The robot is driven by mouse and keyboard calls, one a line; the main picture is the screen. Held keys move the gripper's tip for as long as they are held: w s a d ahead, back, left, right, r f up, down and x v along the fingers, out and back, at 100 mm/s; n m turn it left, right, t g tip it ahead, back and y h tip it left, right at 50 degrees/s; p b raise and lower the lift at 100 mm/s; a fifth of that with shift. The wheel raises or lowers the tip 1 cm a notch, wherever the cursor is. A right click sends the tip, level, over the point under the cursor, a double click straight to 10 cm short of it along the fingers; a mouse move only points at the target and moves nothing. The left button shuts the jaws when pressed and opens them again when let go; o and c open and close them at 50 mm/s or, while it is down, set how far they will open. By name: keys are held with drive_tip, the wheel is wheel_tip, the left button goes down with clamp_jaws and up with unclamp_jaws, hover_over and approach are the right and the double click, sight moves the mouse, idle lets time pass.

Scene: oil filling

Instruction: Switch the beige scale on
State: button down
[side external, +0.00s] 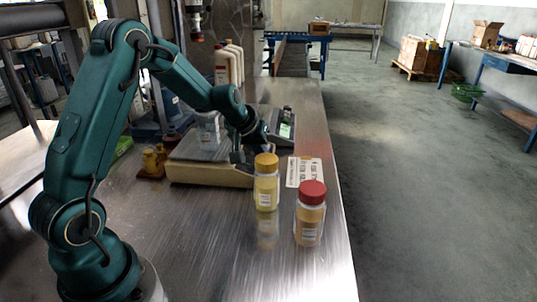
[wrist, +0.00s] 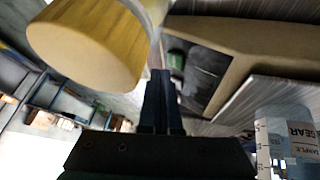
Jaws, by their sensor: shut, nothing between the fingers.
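The beige scale (side external: 210,177) stands on the metal bench in the side view, with a steel pan on top. A clear jar (side external: 208,130) with a label stands on the pan. My gripper (side external: 238,158) is low at the scale's right end, behind the yellow-capped bottle; I cannot tell if it touches the scale. In the wrist view my gripper's dark fingers (wrist: 162,88) are together with nothing between them. Beige casing (wrist: 235,45) and a dark panel show beyond the fingertips.
A yellow-capped bottle (side external: 266,182) stands close in front of my gripper; its cap looms large in the wrist view (wrist: 85,45). A red-capped bottle (side external: 310,213) and a printed card (side external: 304,172) are to the right. A grey device with a green display (side external: 286,131) stands behind.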

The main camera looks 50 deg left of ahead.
idle(0.3)
drive_tip(key=shift+s+a+f, duration=0.1)
drive_tip(key=shift+f, duration=0.3)
idle(0.4)
drive_tip(key=shift+r, duration=0.45)
drive_tip(key=r, duration=0.1)
drive_tip(key=w+d+r, duration=0.1)
drive_tip(key=r, duration=0.2)
drive_tip(key=shift+w+d+r, duration=0.25)
drive_tip(key=shift+r, duration=0.1)
idle(0.5)
